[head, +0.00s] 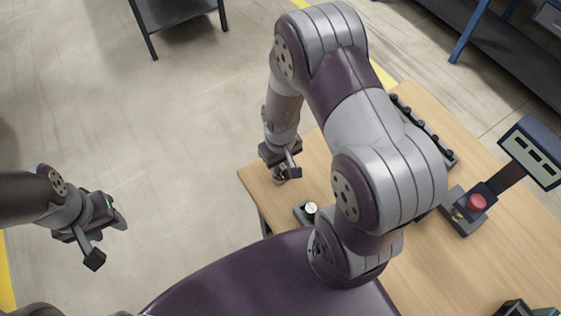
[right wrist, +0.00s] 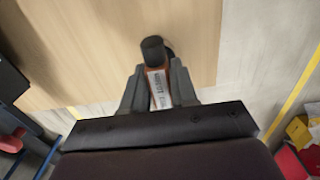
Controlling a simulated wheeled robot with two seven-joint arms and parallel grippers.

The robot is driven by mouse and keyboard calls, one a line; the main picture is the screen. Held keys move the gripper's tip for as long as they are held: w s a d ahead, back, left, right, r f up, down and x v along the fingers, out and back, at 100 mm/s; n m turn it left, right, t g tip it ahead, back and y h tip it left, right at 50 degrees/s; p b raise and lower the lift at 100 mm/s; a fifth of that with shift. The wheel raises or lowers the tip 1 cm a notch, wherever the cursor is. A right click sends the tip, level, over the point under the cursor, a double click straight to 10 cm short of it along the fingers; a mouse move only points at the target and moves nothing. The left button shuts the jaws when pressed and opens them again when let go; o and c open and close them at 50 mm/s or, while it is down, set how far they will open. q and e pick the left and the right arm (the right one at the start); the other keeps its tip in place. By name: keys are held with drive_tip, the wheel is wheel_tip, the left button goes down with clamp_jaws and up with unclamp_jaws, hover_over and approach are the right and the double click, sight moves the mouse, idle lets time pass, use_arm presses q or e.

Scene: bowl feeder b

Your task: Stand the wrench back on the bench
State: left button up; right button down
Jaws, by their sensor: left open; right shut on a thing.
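My right gripper (head: 284,171) is at the left corner of the wooden bench (head: 480,262). My left gripper (head: 108,239) is open and empty over the floor, well left of the bench.
A small fixture with a round white-topped part (head: 311,208) sits near the bench's left edge. A red button (head: 476,203) and a display panel (head: 533,150) stand at the right. A black rail (head: 425,131) runs along the back edge. My right arm hides the bench's middle.

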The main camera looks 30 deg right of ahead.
drive_tip(key=shift+f, duration=0.2)
drive_tip(key=c, duration=0.9)
unclamp_jaws()
drive_tip(key=shift+s, duration=0.1)
drive_tip(key=shift+m+t, duration=0.3)
drive_tip(key=shift+t, duration=0.4)
drive_tip(key=shift+s+a+r+b, duration=0.2)
drive_tip(key=shift+s+a+r, duration=0.35)
drive_tip(key=shift+r, duration=1.85)
drive_tip(key=shift+s+a+r+b, duration=0.25)
drive_tip(key=shift+s+r, duration=0.55)
drive_tip(key=shift+r, duration=1.6)
drive_tip(key=shift+s+a+r+b, duration=0.15)
drive_tip(key=shift+s+a+r, duration=0.45)
drive_tip(key=shift+r, duration=1.8)
